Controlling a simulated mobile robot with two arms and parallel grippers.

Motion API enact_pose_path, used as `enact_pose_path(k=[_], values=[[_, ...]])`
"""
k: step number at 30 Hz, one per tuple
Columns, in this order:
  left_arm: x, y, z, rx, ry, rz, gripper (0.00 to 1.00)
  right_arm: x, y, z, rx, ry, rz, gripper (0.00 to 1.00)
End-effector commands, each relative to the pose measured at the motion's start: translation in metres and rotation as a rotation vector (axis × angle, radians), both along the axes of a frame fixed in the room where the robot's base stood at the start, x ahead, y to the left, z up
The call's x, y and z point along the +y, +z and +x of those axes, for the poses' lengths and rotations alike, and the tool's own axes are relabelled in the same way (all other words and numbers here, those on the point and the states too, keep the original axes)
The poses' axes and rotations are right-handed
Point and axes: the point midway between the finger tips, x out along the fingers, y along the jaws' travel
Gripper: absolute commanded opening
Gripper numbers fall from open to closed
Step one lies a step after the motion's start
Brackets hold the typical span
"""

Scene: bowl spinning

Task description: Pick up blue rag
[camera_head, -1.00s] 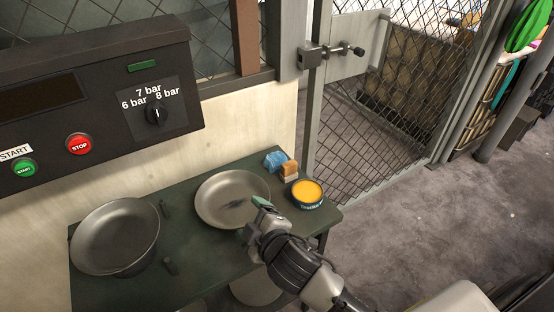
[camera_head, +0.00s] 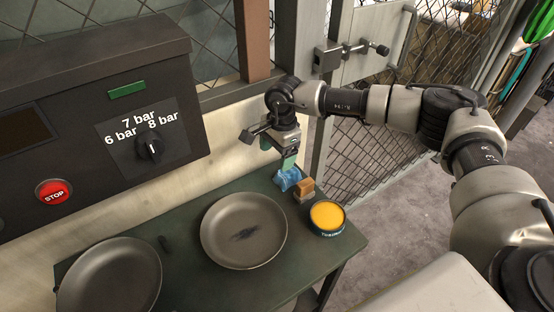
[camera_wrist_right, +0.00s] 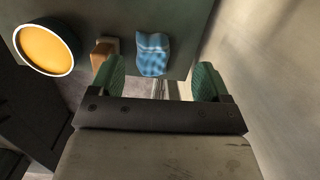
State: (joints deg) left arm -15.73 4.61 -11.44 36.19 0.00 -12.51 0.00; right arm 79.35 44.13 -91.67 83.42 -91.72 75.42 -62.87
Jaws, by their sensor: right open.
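The blue rag (camera_head: 287,179) lies crumpled at the back right corner of the green table, against the wall side. My right gripper (camera_head: 289,161) points down just above it in the head view, and its fingertips partly overlap the rag there. In the right wrist view the rag (camera_wrist_right: 152,55) shows between and beyond the two green fingers of my right gripper (camera_wrist_right: 158,80), which are spread apart with nothing between them. I cannot tell the exact height of the fingertips over the rag. My left gripper is not in view.
A brown-and-white block (camera_head: 304,191) sits close beside the rag, and a round tin with yellow contents (camera_head: 327,217) stands at the table's right edge. Two grey bowls (camera_head: 244,230) (camera_head: 110,278) are farther left. The control panel (camera_head: 95,120) and wall rise behind the table (camera_head: 205,289).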

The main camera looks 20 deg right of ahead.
Motion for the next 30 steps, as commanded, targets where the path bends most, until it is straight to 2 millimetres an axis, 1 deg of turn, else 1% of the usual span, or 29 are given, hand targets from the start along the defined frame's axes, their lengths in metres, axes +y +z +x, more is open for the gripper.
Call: enact_pose_path(k=[1, 2, 4, 7, 9, 13, 17, 20, 24, 27, 30], values=[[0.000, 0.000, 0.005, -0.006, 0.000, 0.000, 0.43, -0.017, 0.006, 0.003, 0.000, 0.001, -0.056, 0.78], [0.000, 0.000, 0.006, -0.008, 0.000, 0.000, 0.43, -0.024, 0.008, 0.004, 0.003, 0.002, -0.080, 0.78], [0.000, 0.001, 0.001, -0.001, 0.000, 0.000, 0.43, -0.034, 0.008, 0.005, 0.010, 0.003, -0.114, 0.78], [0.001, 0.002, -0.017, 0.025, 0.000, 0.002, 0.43, -0.036, -0.004, 0.004, 0.015, 0.004, -0.125, 0.78], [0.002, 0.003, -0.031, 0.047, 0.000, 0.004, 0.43, -0.035, -0.016, 0.004, 0.014, 0.006, -0.122, 0.78], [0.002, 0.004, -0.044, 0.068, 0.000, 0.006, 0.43, -0.035, -0.035, 0.004, 0.013, 0.005, -0.121, 0.78], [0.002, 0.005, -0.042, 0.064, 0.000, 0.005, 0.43, -0.035, -0.044, 0.004, 0.010, 0.004, -0.120, 0.78], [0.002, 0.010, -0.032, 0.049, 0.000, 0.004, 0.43, -0.034, -0.052, 0.003, 0.012, 0.006, -0.119, 0.78], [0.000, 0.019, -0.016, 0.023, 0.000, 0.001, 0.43, -0.036, -0.073, 0.001, 0.014, 0.004, -0.119, 0.78], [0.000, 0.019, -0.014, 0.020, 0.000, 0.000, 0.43, -0.036, -0.088, 0.002, 0.012, 0.003, -0.118, 0.78], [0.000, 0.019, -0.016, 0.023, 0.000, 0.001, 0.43, -0.036, -0.095, 0.001, 0.011, 0.003, -0.118, 0.78]])
